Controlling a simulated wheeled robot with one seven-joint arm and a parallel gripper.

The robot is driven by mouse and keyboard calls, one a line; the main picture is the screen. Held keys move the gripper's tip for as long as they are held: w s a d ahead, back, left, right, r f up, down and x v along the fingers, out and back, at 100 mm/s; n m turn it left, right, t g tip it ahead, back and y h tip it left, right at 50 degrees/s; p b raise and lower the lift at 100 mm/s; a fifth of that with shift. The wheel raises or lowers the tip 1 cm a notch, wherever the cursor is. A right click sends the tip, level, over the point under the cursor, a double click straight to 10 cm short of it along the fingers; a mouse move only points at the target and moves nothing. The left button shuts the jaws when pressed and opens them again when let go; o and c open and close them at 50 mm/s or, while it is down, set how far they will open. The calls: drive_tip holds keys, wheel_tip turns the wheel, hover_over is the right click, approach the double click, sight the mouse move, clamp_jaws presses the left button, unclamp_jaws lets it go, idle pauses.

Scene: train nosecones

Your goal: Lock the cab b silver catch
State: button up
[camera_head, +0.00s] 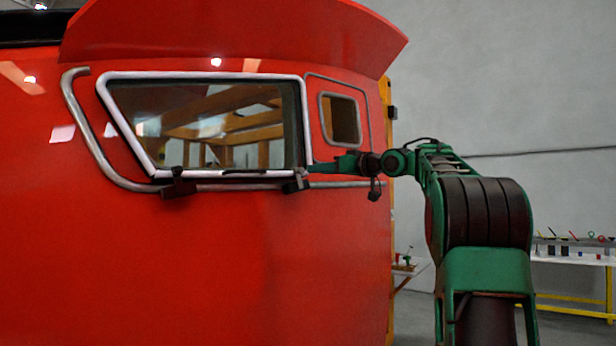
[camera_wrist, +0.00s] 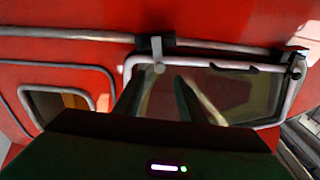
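The red train cab (camera_head: 230,240) has a side window with a white frame (camera_head: 200,76). A silver catch (camera_head: 297,183) sits at the window's lower right corner, on the grey rail. In the wrist view, where the scene is upside down, the silver catch (camera_wrist: 157,48) hangs from a dark mount, with its rounded end over the frame corner. My gripper (camera_head: 310,169) is close to that corner. In the wrist view my gripper (camera_wrist: 160,77) shows two dark fingers spread apart, with the catch's end just beyond the gap. I cannot tell whether they touch it.
A black catch (camera_head: 178,184) sits on the rail under the window's left part. A small grey-framed window (camera_head: 341,119) lies right of the main one. The grey handrail (camera_head: 100,150) curves round the left side. A table with tools (camera_head: 570,258) stands far right.

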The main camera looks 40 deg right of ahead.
drive_tip(key=shift+s+d, duration=0.15)
drive_tip(key=shift+s, duration=1.2)
drive_tip(key=s+a+f+m+g+h, duration=0.1)
drive_tip(key=s+a+f+m+g, duration=0.15)
drive_tip(key=f, duration=0.75)
drive_tip(key=s+a+f+m+g+h, duration=0.1)
drive_tip(key=s+a+f+g+h, duration=0.15)
drive_tip(key=f, duration=0.75)
drive_tip(key=s+a+f+m+g+h, duration=0.1)
drive_tip(key=s+a+f+m+g, duration=0.2)
drive_tip(key=f, duration=0.6)
drive_tip(key=s+a+f+g, duration=0.3)
drive_tip(key=s+f, duration=0.5)
drive_tip(key=s, duration=0.3)
drive_tip(key=s+a+f+m+g+y, duration=0.1)
drive_tip(key=s+a+f+g, duration=0.2)
drive_tip(key=s+f, duration=0.6)
drive_tip(key=s+a+f+g+y, duration=0.1)
drive_tip(key=s+a+f+g, duration=0.3)
drive_tip(key=s+f, duration=0.4)
drive_tip(key=s, duration=0.5)
drive_tip(key=shift+f+m, duration=0.35)
drive_tip(key=shift+f, duration=0.05)
